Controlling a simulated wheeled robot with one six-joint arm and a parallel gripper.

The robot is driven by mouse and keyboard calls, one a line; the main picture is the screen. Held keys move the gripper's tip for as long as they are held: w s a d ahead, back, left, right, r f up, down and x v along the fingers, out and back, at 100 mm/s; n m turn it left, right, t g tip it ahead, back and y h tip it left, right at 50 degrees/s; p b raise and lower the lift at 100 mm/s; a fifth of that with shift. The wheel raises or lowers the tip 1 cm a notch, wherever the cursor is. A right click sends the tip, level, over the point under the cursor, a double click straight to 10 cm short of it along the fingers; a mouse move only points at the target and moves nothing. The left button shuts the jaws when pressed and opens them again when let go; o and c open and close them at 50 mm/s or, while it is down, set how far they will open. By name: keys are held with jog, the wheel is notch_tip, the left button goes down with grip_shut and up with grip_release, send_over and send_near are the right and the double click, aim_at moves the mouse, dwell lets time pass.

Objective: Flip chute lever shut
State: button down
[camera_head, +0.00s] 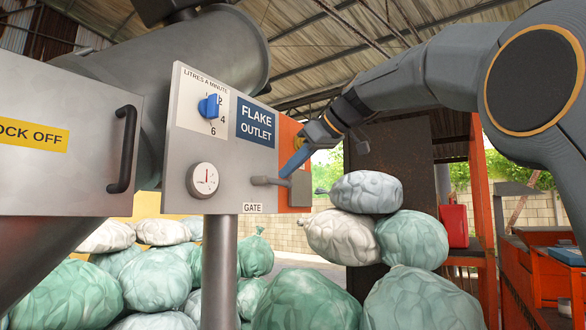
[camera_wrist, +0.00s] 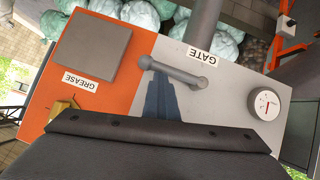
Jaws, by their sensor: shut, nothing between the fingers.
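The gate lever (camera_head: 268,181) is a grey bar on the grey panel, just above the GATE label (camera_head: 252,208). It lies roughly level in the head view. In the wrist view the lever (camera_wrist: 178,72) runs slantwise, near the upside-down GATE label (camera_wrist: 200,52). My gripper (camera_head: 286,173) has blue fingers, shut and empty, with their tips close to the lever's right end in the head view. In the wrist view the fingers (camera_wrist: 160,82) reach up to the lever's left part. I cannot tell whether they touch it.
The panel carries a blue dial (camera_head: 209,106), a round gauge (camera_head: 203,180) and a FLAKE OUTLET sign (camera_head: 256,122). An orange plate with a grey box (camera_head: 300,188) adjoins the lever. Stuffed sacks (camera_head: 405,238) are stacked below right. A grey cabinet with a black handle (camera_head: 124,149) stands left.

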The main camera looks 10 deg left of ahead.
jog(key=shift+f, duration=0.15)
jog(key=s+d+r, duration=0.3)
jog(key=d+r, duration=0.5)
jog(key=r, duration=0.1)
jog(key=shift+s+d+r+p, duration=0.15)
jog(key=shift+s+r+p, duration=0.2)
jog(key=shift+s+p, duration=0.05)
dwell(0.6)
